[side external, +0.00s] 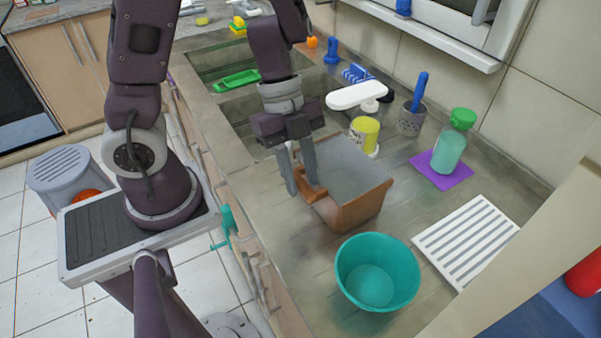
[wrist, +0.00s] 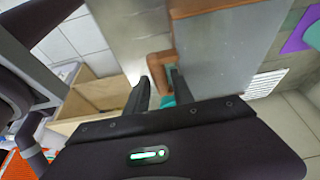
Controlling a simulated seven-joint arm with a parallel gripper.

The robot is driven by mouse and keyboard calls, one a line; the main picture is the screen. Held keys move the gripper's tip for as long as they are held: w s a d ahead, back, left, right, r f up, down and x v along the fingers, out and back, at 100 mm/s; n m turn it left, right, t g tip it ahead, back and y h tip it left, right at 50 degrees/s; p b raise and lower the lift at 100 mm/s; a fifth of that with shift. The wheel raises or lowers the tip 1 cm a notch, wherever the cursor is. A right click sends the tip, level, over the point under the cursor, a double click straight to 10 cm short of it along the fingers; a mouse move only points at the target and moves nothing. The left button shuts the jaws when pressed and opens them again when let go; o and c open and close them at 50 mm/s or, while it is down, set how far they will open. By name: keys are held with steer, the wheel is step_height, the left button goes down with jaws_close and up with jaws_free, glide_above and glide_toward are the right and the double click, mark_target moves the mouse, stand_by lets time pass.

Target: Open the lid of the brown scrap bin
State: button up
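The brown scrap bin (side external: 362,208) stands on the counter near its front edge. Its top shows a flat grey panel (side external: 352,168), which also fills the upper middle of the wrist view (wrist: 222,55). A brown handle-like piece (side external: 313,194) sticks out at its left side. My gripper (side external: 303,184) points down at this piece, with its fingers apart. In the wrist view the brown piece (wrist: 160,66) lies at or between the fingertips (wrist: 160,80), with teal showing beside it. I cannot tell whether the fingers touch it.
A teal bowl (side external: 377,272) stands just in front of the bin. A white slatted rack (side external: 466,240) lies to the right. A green-capped bottle (side external: 449,153) on a purple mat (side external: 442,180), a cup with a blue brush (side external: 411,118) and a yellow can (side external: 364,135) stand behind.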

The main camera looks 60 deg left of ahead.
jaws_close()
stand_by(1.4)
